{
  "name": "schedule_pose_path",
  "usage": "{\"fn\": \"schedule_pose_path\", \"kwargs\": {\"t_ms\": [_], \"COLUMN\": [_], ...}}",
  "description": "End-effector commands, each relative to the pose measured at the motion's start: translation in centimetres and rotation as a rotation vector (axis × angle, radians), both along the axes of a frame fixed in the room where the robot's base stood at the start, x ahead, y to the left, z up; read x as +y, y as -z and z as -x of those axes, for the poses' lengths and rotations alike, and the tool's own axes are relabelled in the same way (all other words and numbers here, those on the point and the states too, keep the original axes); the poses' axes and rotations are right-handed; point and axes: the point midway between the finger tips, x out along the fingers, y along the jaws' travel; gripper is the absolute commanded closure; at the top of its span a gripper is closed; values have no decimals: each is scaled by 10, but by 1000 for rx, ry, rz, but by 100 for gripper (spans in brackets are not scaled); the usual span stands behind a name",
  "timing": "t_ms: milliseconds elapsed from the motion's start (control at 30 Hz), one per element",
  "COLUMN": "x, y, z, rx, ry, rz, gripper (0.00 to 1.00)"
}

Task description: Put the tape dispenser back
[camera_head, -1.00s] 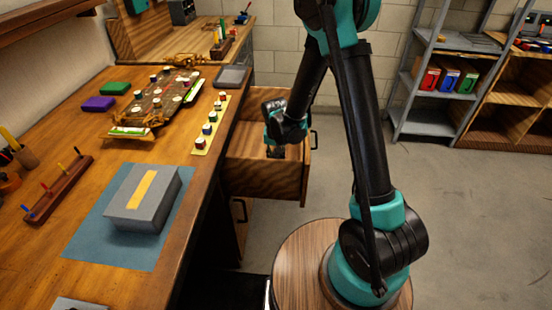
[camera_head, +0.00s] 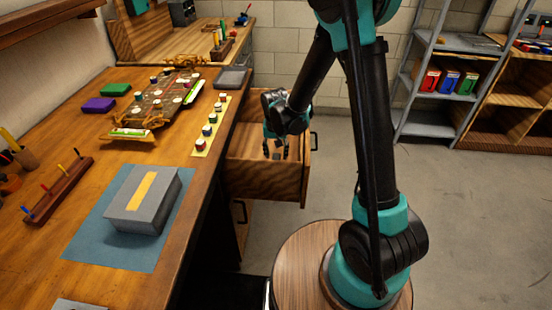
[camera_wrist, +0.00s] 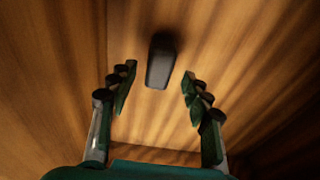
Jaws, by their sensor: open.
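A small dark grey, rounded oblong object (camera_wrist: 161,60) lies on the wooden floor of the open drawer (camera_head: 262,185) in the wrist view. It may be the tape dispenser, but its shape is too dim to be sure. My gripper (camera_head: 276,155) is inside the drawer opening, pointing down. In the wrist view its two green fingers are spread, one on each side of the object and apart from it. The gripper is empty. In the head view I cannot make out the object inside the drawer.
The drawer's front and side walls surround my gripper closely. Open floor (camera_head: 470,220) lies to the right.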

Motion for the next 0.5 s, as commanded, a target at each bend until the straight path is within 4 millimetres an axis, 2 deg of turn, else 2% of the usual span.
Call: {"fn": "schedule_pose_path", "kwargs": {"t_ms": [300,500], "x": [0,0], "y": [-51,-72], "z": [7,9], "rx": [0,0], "ry": [-1,-1], "rz": [0,0], "gripper": [51,51]}}
